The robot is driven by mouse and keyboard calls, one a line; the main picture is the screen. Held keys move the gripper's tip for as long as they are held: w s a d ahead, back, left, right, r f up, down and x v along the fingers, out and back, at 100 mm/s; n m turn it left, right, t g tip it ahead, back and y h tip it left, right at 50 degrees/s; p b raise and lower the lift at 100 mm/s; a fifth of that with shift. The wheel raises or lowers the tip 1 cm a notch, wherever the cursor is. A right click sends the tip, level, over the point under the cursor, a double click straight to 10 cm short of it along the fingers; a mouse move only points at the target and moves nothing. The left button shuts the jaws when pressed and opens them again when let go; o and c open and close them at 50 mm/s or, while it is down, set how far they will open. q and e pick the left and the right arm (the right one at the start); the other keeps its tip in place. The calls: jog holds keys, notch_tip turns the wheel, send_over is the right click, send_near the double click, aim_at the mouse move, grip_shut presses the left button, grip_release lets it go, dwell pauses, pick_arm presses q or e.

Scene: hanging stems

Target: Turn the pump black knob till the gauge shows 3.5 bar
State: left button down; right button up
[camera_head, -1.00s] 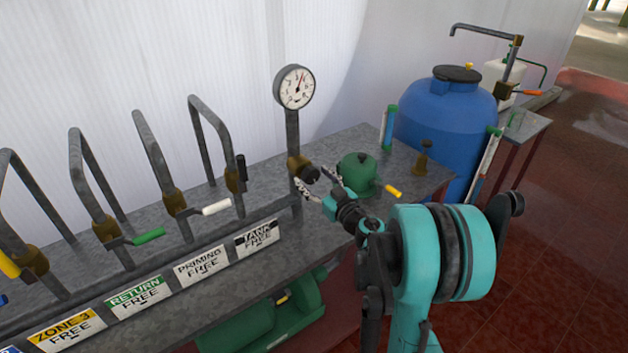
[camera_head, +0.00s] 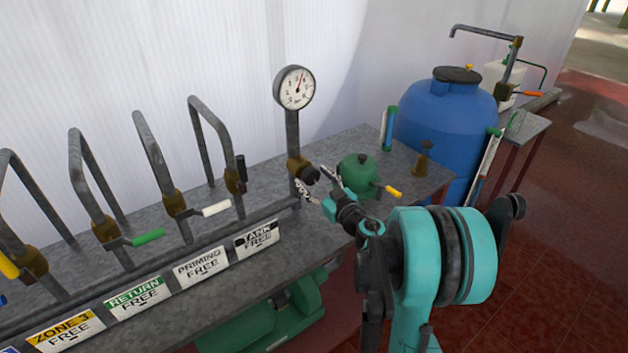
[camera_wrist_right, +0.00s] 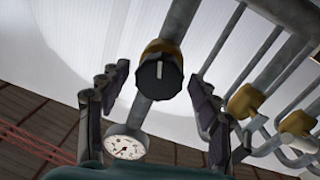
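The black knob (camera_head: 310,174) sits on a brass valve body at the foot of the gauge's pipe. In the right wrist view the knob (camera_wrist_right: 160,76) faces me, its white mark nearly upright. The round white gauge (camera_head: 294,87) stands on top of that pipe, its needle pointing up and slightly right; its numbers are too small to read surely. The gauge (camera_wrist_right: 127,143) also shows upside down in the wrist view. My right gripper (camera_head: 316,182) is open at the knob, its fingers on either side with gaps visible in the wrist view (camera_wrist_right: 158,88). My left gripper is out of view.
A green dome-shaped part (camera_head: 358,174) with a yellow-tipped lever stands just right of the gripper. Bent pipes with coloured handles, such as the white one (camera_head: 216,208), line the grey bench (camera_head: 272,185) to the left. A blue tank (camera_head: 447,125) stands behind right.

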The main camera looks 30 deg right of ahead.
jog(key=s, duration=1.2)
dwell(0.4)
notch_tip(320, 180, up, 8)
jog(key=m+h, duration=0.5)
jog(key=h, duration=0.2)
jog(key=s+a+f+n+g+y, duration=0.1)
jog(key=s+a+f+g+y, duration=0.1)
jog(key=a, duration=0.5)
jog(key=s+a+f+n+g+y, duration=0.1)
jog(key=s+a+f+g+y, duration=0.1)
jog(key=s+a+f+g, duration=0.3)
jog(key=s+a+f+n+g+y, duration=0.1)
jog(key=s+a+f+g+y, duration=0.2)
jog(key=s+a+f, duration=0.4)
jog(key=a+f+g, duration=0.1)
jog(key=a, duration=0.1)
jog(key=shift+a+f, duration=0.25)
jog(key=shift+a, duration=0.1)
jog(key=shift+w, duration=0.1)
